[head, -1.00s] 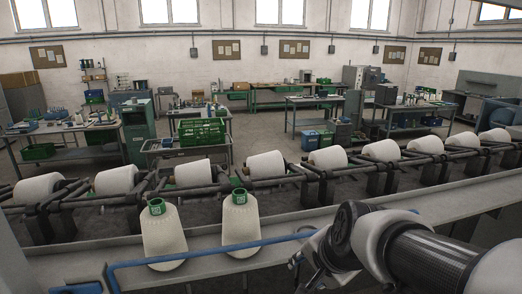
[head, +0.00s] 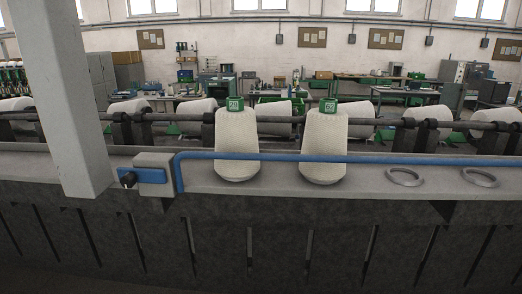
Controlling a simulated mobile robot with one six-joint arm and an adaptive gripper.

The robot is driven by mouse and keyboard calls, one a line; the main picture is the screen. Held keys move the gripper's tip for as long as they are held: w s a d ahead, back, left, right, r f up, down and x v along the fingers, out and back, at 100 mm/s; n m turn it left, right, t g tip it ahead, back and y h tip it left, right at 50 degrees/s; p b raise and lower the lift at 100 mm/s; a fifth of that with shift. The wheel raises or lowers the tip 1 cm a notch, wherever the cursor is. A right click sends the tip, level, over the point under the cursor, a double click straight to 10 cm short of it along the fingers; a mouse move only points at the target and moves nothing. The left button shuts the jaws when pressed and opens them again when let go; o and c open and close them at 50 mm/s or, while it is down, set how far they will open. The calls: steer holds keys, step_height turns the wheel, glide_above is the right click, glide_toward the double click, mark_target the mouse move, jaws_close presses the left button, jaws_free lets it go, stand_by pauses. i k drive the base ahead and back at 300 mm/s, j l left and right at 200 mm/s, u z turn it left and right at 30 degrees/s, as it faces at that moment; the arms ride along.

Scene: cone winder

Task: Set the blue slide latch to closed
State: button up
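The blue slide latch (head: 152,176) is a small blue plate with a black knob (head: 127,179) at its left end. It sits on the front of a grey block (head: 155,160) on the machine's ledge, just right of the grey post. A blue rail (head: 300,156) starts beside the block and runs right across the ledge. I cannot tell from this distance whether the latch is open or closed. My gripper and arm are not in view.
Two white yarn cones (head: 237,150) (head: 324,148) with green tops stand behind the rail. Two empty rings (head: 404,177) (head: 480,177) lie further right on the ledge (head: 360,182). A thick grey post (head: 66,100) rises at the left. Dark slatted panels (head: 300,235) front the machine.

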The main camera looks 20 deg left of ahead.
mark_target(128, 177)
steer(key=u, duration=1.75)
